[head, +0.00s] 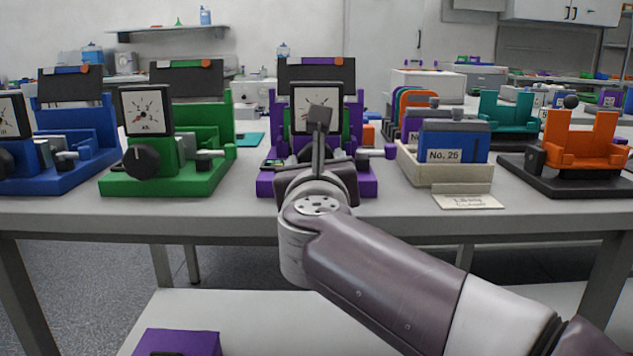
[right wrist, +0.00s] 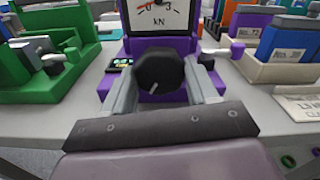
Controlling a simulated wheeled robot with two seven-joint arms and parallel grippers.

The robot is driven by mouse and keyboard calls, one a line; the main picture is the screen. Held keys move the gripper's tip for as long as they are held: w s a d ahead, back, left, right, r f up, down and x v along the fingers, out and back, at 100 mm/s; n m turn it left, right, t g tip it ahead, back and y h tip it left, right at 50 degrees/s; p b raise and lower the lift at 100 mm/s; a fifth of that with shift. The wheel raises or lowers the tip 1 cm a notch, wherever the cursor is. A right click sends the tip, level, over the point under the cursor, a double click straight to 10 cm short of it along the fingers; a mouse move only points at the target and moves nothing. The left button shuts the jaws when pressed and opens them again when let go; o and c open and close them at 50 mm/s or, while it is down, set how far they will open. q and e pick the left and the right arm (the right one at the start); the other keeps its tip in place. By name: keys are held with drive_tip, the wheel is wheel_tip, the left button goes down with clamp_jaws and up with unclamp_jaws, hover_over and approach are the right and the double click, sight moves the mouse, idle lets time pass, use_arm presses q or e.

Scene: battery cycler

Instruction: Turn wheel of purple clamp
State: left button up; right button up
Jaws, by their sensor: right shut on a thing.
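The purple clamp (head: 367,186) stands on the table straight ahead, with a white dial gauge (head: 302,98) on its front. Its black wheel (right wrist: 160,73) is in the right wrist view, below the gauge marked kN (right wrist: 158,18); a pale line on the wheel points down and left. In the head view my arm hides the wheel. My right gripper (right wrist: 163,82) has one grey finger on each side of the wheel and is shut on it. It also shows in the head view (head: 318,160). My left gripper is out of view.
A green clamp (head: 190,180) and a blue clamp (head: 70,172) stand to the left. A cream tray (head: 445,175) with a blue No. 26 block (head: 450,141) and a card (head: 467,201) are close on the right. An orange holder (head: 585,145) stands farther right.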

drive_tip(key=shift+f+m+b, duration=0.15)
drive_tip(key=shift+m+b, duration=0.85)
drive_tip(key=shift+m, duration=0.6)
drive_tip(key=o, duration=1.1)
drive_tip(key=shift+c, duration=0.2)
drive_tip(key=shift+s, duration=0.45)
drive_tip(key=s, duration=1.1)
drive_tip(key=shift+s, duration=0.4)
